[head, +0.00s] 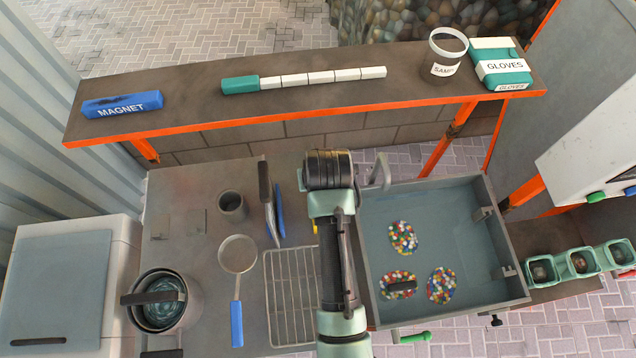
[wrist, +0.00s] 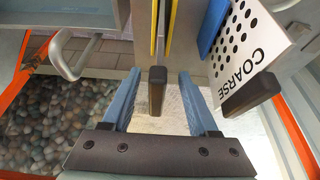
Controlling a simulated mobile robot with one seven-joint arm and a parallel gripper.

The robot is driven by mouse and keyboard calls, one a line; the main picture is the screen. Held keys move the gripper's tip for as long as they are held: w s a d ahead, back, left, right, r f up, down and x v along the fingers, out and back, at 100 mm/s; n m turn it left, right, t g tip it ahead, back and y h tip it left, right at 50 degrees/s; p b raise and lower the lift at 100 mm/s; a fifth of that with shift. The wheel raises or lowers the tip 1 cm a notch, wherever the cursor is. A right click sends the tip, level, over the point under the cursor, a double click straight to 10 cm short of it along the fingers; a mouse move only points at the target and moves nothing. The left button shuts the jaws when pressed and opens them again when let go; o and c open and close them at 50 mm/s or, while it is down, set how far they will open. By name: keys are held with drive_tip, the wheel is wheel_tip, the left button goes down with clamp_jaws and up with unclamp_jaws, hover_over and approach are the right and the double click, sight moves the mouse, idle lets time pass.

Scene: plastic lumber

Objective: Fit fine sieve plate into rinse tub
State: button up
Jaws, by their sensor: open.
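In the wrist view my gripper (wrist: 159,78) is open, its two blue-grey fingers apart. A dark handle (wrist: 157,95) shows between the fingers, below yellow-edged plates (wrist: 171,28) seen edge-on. I cannot tell whether it touches a finger. No label on them is readable, so I cannot tell which is the fine sieve plate. A plate marked COARSE (wrist: 236,45) with its own dark handle (wrist: 251,93) is to the right. In the head view the large grey tub (head: 455,215), apparently the rinse tub, holds coloured pellet piles (head: 403,237). My arm hides the gripper there.
A wire rack (head: 290,290) lies left of the tub. A round strainer (head: 237,255), a cup (head: 232,205) and a bucket of water (head: 162,300) stand further left. An orange-edged shelf (head: 190,105) runs behind. Small green-rimmed bins (head: 583,262) are at right.

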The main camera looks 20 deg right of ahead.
drive_tip(key=shift+x, duration=1.35)
drive_tip(key=shift+s, duration=0.1)
clamp_jaws()
drive_tip(key=shift+r, duration=0.1)
